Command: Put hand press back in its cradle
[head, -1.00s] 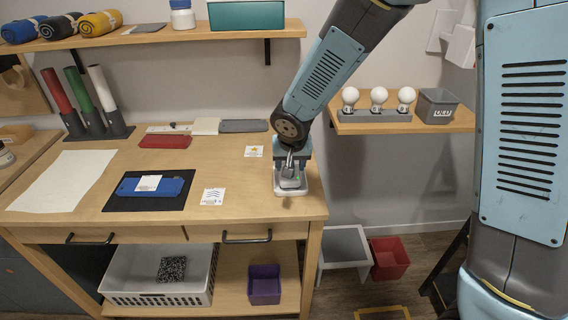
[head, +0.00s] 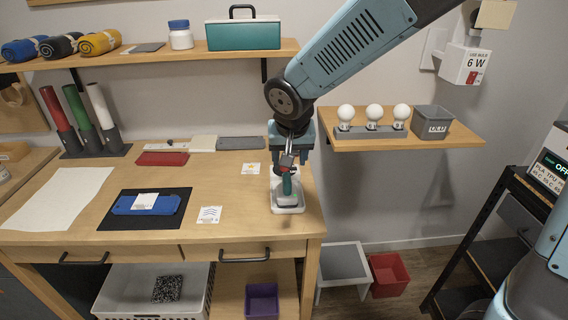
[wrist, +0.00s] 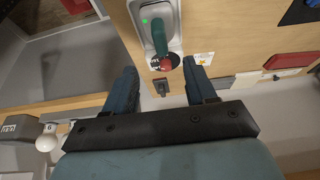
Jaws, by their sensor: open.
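The hand press, with a green handle (head: 287,186) and red knob, stands upright in its pale cradle (head: 290,210) near the right end of the workbench. In the wrist view the green handle (wrist: 159,38) rises from a grey base inside the cradle's white rim (wrist: 178,30), and a small green light shows on the base. My gripper (head: 287,165) is above the handle. In the wrist view my gripper (wrist: 160,68) is open, its two fingers spread to either side of the red knob (wrist: 166,64), with visible gaps and nothing held. The bottom of the press is hard to see.
A blue object (head: 150,204) lies on a black mat left of the cradle, with small cards nearby. A side shelf (head: 440,141) with bulbs and a grey box is to the right. An upper shelf (head: 190,56) runs along the wall behind.

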